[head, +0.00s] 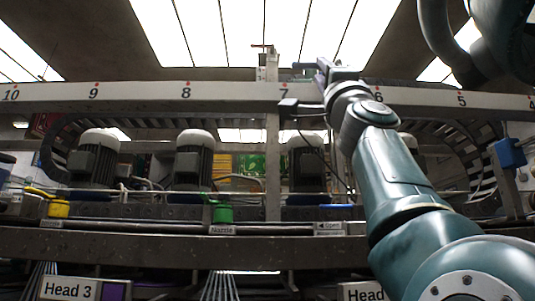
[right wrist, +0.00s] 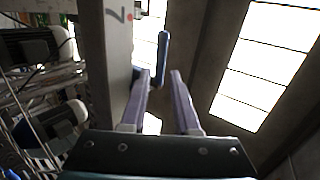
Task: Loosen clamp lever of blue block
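My right gripper (head: 318,70) is raised at the overhead beam near the 7 mark, with its arm coming from the lower right. In the right wrist view the gripper (right wrist: 160,76) has two purple fingers spread apart. A slim blue lever (right wrist: 163,58) stands upright just beyond and partly between the fingertips; I cannot tell whether they touch it. A blue block (head: 511,153) hangs below the beam at the far right of the head view. My left gripper is not in view.
The numbered beam (head: 140,96) crosses the head view. A small dark box (head: 288,105) sits at the beam beside my wrist. Below are grey motors (head: 194,160), a yellow fitting (head: 58,208) and a green fitting (head: 222,212). Space above the beam left of the gripper looks mostly open.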

